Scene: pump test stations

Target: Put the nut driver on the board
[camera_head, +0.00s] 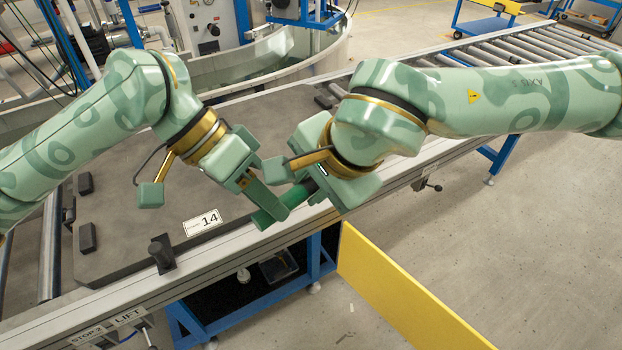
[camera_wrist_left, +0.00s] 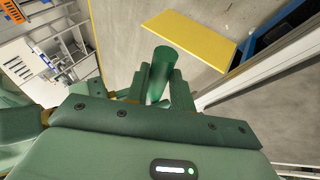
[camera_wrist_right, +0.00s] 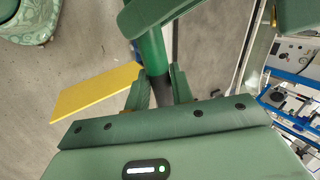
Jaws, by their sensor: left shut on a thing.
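The nut driver's green handle (camera_head: 268,217) slants over the front rail of the conveyor in the head view, with a dark part towards the right gripper. My left gripper (camera_head: 279,202) is shut on it; the handle sticks out past its fingers in the left wrist view (camera_wrist_left: 160,62). My right gripper (camera_head: 310,187) is close beside the left, at the other end of the tool. The dark grey board (camera_head: 140,240) lies on the conveyor, partly hidden by my arms.
A label reading 14 (camera_head: 202,222) is on the board's front part. A dark post (camera_head: 161,253) stands at the front rail, and small dark blocks (camera_head: 87,237) sit at the board's left. A yellow panel (camera_head: 400,290) stands in front. Free floor lies to the right.

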